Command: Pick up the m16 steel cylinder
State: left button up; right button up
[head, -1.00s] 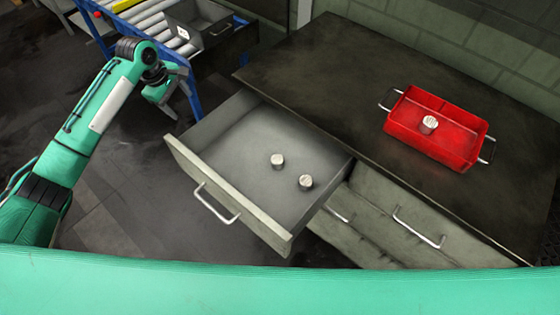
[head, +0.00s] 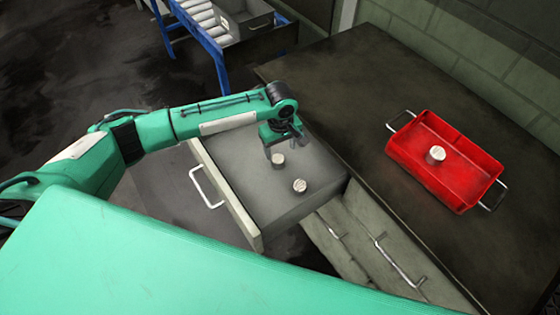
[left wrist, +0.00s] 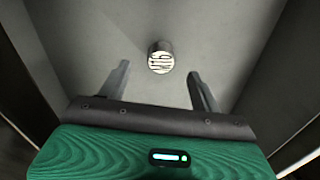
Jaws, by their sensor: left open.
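Two short steel cylinders stand in the open drawer (head: 240,198): one right by my left gripper (head: 285,147), the rear cylinder (head: 278,161), and a front cylinder (head: 300,186). In the left wrist view a steel cylinder (left wrist: 161,56) with dark marking on its pale top, which looks like M16, stands just beyond and between the fingertips. My left gripper (left wrist: 159,72) is open and empty, its fingers pointing into the drawer. My right gripper is not in view.
A red tray (head: 402,152) with metal handles holds another cylinder (head: 435,155) on the dark cabinet top (head: 350,75). The drawer walls surround the cylinders. A blue-framed roller conveyor (head: 222,62) with a grey bin (head: 248,22) stands behind.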

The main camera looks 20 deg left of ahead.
aim_at(279, 159)
pick_arm(q)
jog(key=shift+a+f, duration=0.15)
jog(key=shift+f, duration=1.4)
jog(key=shift+a+f, duration=0.15)
jog(key=shift+f, duration=1.4)
jog(key=shift+c, duration=0.5)
jog(key=c, duration=1.2)
jog(key=shift+r, duration=0.15)
